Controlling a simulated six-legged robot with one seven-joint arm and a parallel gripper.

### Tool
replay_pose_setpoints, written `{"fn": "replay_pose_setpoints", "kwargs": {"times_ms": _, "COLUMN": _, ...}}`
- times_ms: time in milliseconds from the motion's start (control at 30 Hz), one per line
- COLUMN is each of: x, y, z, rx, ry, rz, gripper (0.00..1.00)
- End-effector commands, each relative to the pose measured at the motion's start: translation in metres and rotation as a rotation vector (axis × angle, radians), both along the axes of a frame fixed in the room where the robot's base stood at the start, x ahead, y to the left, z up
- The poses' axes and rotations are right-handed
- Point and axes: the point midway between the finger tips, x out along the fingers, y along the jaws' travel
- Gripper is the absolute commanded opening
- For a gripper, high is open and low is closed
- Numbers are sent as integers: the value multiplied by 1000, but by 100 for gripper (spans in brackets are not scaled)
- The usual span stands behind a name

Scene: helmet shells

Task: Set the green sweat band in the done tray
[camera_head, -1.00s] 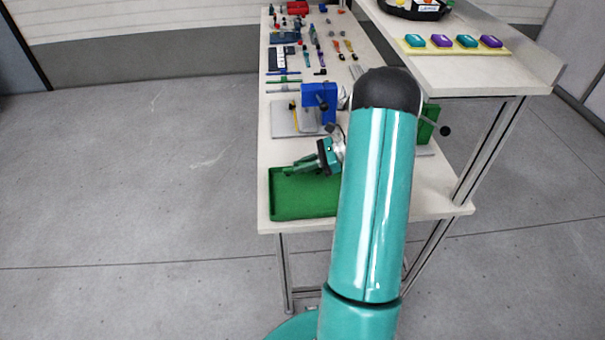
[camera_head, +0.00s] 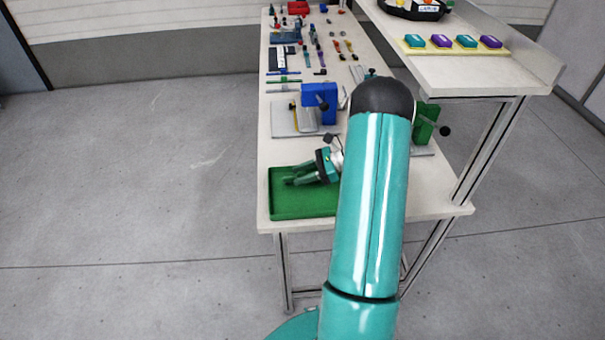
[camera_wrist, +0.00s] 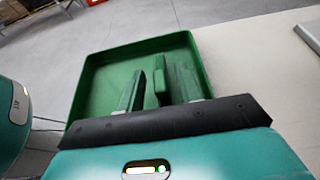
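The green done tray (camera_head: 276,206) sits at the near left end of the bench; it also fills the middle of the wrist view (camera_wrist: 88,88). My gripper (camera_head: 297,175) is low over the tray, pointing left. In the wrist view my gripper (camera_wrist: 159,70) has its two fingers apart. A narrow green piece, which looks like the sweat band (camera_wrist: 160,88), stands between them, close to the right finger with a gap to the left one. Its green blends with the tray, and I cannot tell whether it touches the tray floor.
A blue clamp-like fixture (camera_head: 318,100) on a grey plate stands behind the tray. A green fixture (camera_head: 426,122) stands to the right, behind my arm. A raised shelf (camera_head: 470,72) overhangs the right side. Several small parts lie farther back.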

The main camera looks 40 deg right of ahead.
Motion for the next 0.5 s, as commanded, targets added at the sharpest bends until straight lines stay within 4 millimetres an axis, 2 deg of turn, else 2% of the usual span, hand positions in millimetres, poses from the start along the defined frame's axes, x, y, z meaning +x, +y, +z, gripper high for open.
{"fn": "replay_pose_setpoints", "kwargs": {"times_ms": 167, "x": -4, "y": -6, "z": 6, "rx": -1, "ry": 0, "rz": -1, "gripper": 35}}
{"fn": "replay_pose_setpoints", "kwargs": {"times_ms": 500, "x": -33, "y": -48, "z": 27, "rx": -2, "ry": -1, "rz": -1, "gripper": 35}}
